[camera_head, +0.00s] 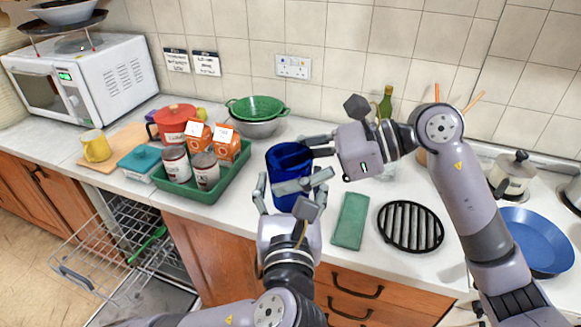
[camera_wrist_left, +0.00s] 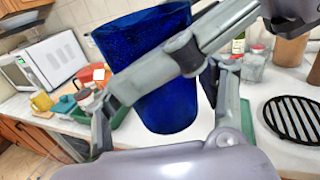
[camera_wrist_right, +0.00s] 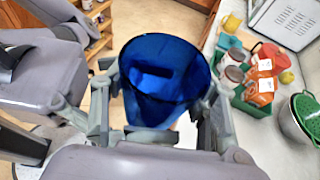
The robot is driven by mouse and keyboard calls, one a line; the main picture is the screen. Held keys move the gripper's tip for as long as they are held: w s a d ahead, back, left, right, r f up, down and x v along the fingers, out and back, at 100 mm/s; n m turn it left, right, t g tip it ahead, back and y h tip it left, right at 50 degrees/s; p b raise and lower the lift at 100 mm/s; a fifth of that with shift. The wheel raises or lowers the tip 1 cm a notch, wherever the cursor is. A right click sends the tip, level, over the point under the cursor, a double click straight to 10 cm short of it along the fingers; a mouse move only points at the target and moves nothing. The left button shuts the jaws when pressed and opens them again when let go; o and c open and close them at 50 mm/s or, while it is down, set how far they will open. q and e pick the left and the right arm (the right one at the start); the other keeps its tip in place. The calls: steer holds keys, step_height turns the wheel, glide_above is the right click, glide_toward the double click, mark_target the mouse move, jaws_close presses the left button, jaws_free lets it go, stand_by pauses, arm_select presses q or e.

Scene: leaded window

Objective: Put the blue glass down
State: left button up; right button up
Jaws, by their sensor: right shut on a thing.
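The blue glass (camera_head: 285,160) is at the front edge of the counter, in the middle of the head view. My right gripper (camera_head: 308,162) comes in from the right and is shut on it, one finger across its front and one behind. The right wrist view shows the glass (camera_wrist_right: 160,75) between both fingers, its open rim visible. My left gripper (camera_head: 291,188) is open just in front of the glass. In the left wrist view the glass (camera_wrist_left: 160,105) stands between the spread left fingers, with gaps beside it. Whether its base touches the counter is unclear.
A green tray (camera_head: 228,184) with cans and cartons stands left of the glass. A green cloth (camera_head: 350,222) and a black trivet (camera_head: 410,226) lie to the right. A green colander (camera_head: 258,107) sits behind. The dishwasher rack (camera_head: 110,245) is pulled out at lower left.

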arm_select(q)
steer(key=shift+o, duration=0.7)
steer(key=shift+s, duration=0.1)
